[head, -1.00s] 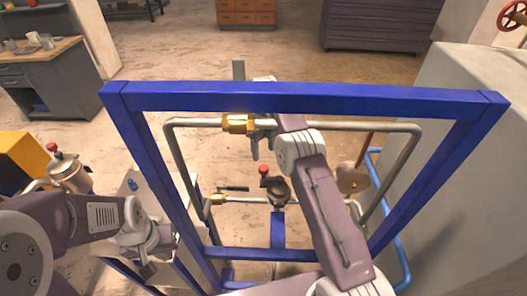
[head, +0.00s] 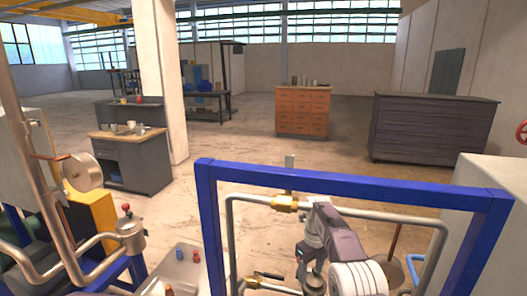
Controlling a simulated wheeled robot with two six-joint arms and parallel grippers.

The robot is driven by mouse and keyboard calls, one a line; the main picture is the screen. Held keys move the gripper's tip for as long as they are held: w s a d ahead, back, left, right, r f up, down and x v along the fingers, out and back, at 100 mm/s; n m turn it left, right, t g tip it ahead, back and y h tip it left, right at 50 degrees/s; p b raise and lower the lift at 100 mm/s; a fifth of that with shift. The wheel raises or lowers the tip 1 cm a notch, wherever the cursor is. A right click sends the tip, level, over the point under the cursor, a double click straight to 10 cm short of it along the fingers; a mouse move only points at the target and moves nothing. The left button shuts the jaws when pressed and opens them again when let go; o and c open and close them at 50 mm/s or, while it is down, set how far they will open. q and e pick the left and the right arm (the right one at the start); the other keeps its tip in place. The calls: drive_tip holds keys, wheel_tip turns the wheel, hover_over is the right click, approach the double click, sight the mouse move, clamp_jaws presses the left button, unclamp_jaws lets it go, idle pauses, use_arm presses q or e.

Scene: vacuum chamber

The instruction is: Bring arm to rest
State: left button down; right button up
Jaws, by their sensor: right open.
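My right arm comes up from the bottom of the head view inside a blue frame (head: 350,177). Its gripper (head: 303,268) points down, just below the upper grey pipe with a brass fitting (head: 285,203). The gripper is open, with nothing seen between its fingers; whether it touches the pipework behind cannot be told. A lower pipe with a black lever (head: 267,275) and a dark valve body (head: 314,284) is close by. My left arm and gripper are out of view.
A grey box-shaped chamber (head: 490,215) stands at the right. Bent pipes with a round flange (head: 82,171) and a red-capped valve (head: 127,225) are at the left. A workbench (head: 133,160), an orange drawer cabinet (head: 302,112) and a dark cabinet (head: 425,130) stand beyond open floor.

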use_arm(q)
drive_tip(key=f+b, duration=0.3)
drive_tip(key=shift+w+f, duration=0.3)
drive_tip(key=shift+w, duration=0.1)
use_arm(e)
drive_tip(key=s+d+f+n, duration=0.1)
drive_tip(key=s+f+n, duration=0.1)
drive_tip(key=s+n, duration=1.2)
drive_tip(key=s+d+f+n+t, duration=0.1)
drive_tip(key=s+f+n, duration=0.2)
drive_tip(key=s+n, duration=1.1)
drive_tip(key=shift+s+d+f+n, duration=0.2)
drive_tip(key=shift+s+n, duration=0.15)
drive_tip(key=shift+n, duration=0.25)
